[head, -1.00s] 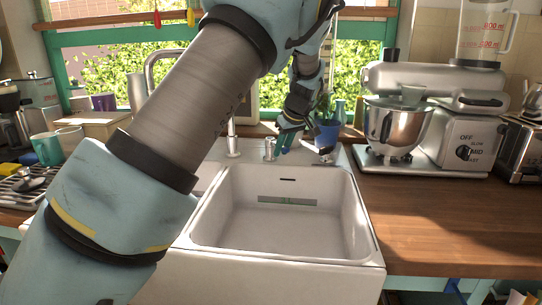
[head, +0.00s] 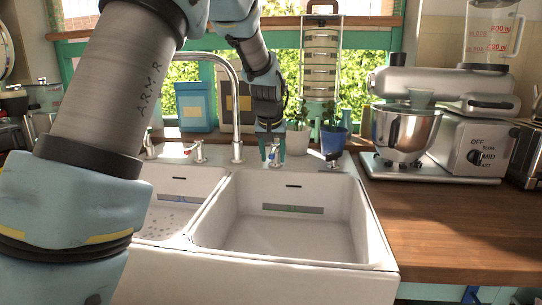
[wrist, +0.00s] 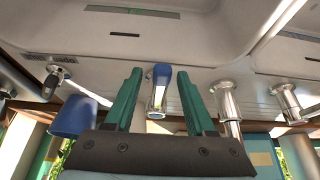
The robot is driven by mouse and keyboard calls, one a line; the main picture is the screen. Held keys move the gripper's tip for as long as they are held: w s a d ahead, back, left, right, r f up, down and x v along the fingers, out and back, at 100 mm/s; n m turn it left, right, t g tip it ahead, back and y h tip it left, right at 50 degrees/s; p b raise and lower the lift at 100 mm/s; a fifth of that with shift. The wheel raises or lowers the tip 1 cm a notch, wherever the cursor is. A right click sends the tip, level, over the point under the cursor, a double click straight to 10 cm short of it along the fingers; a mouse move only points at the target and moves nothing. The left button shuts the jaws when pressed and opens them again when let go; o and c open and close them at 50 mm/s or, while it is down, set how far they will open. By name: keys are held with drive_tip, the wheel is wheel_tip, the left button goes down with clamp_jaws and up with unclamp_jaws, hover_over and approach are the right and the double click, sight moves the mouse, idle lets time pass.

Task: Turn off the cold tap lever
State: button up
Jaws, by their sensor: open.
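The cold tap lever is a metal lever with a blue grip (wrist: 161,76) in the wrist view, standing on the sink's back ledge. In the head view its metal body (head: 274,161) is partly hidden by my fingers. My gripper (head: 270,154) is above the ledge, right of the tall curved spout (head: 237,110). In the wrist view my gripper (wrist: 159,74) is open, its two green fingers on either side of the blue grip. A gap shows on both sides; I cannot tell whether either finger touches it.
A red-marked tap (head: 197,152) stands left of the spout. A dark-topped fitting (head: 332,160) stands right of my gripper, in front of a blue plant pot (head: 333,140). A white pot (head: 298,138) is close behind. The sink basin (head: 290,222) is empty and open in front.

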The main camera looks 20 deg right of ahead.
drive_tip(key=shift+r, duration=0.15)
drive_tip(key=shift+p+v, duration=0.55)
drive_tip(key=shift+v, duration=0.3)
drive_tip(key=p+v, duration=0.3)
drive_tip(key=v, duration=0.3)
idle(0.5)
idle(0.3)
